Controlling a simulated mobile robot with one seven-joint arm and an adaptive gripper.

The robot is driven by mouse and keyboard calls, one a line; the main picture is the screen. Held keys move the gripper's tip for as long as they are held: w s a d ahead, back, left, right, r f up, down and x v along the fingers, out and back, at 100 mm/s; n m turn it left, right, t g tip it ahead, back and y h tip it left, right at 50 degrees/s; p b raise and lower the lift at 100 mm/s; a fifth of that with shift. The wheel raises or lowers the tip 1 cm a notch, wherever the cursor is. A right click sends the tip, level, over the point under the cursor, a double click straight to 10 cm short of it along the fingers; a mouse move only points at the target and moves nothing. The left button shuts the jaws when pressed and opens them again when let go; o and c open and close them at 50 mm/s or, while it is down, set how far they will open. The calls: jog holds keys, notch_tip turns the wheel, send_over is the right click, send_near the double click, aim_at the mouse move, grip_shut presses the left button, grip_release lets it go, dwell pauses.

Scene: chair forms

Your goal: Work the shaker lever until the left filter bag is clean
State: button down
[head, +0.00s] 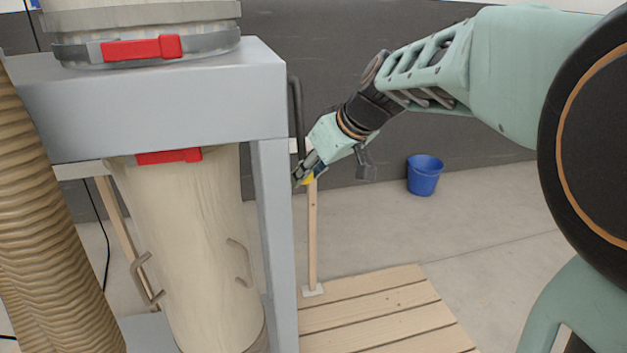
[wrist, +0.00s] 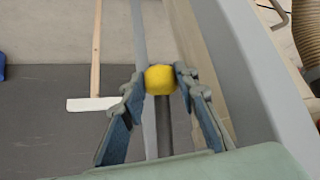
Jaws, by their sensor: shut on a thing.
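The shaker lever (head: 297,120) is a dark bent rod beside the grey metal frame, ending in a yellow knob (head: 309,180). My gripper (head: 303,176) is at the knob, low on the lever. In the wrist view the knob (wrist: 160,79) sits between the two fingertips, which touch it on both sides, with the dark rod running away below it. A cream bag (head: 140,12) shows only its lower end above the frame, held by a red-buckled band (head: 140,48). Its upper part is out of view, so its cleanness cannot be told.
A cream lower bag (head: 190,240) with metal handles hangs under the grey frame (head: 160,100). A ribbed hose (head: 35,220) runs down the left. A wooden pallet (head: 375,315) lies on the floor below, and a blue bucket (head: 425,176) stands behind my arm. Open floor lies to the right.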

aim_at(301, 126)
jog(key=shift+w+a+f+t+y+b, duration=0.15)
jog(key=shift+w+a+f+t+b, duration=0.25)
jog(key=shift+b, duration=0.85)
jog(key=shift+w+a+f+t+y+b, duration=0.15)
jog(key=shift+w+b, duration=0.35)
jog(key=shift+b, duration=0.75)
jog(key=shift+w+r+b, duration=0.15)
jog(key=shift+r+b, duration=0.15)
jog(key=shift+b, duration=0.2)
jog(key=shift+r, duration=0.15)
jog(key=c, duration=1.9)
grip_release()
jog(key=shift+o, duration=0.5)
jog(key=shift+w+a+f, duration=0.15)
jog(key=shift+w+f, duration=0.05)
jog(key=shift+w, duration=0.05)
notch_tip(301, 126, up, 10)
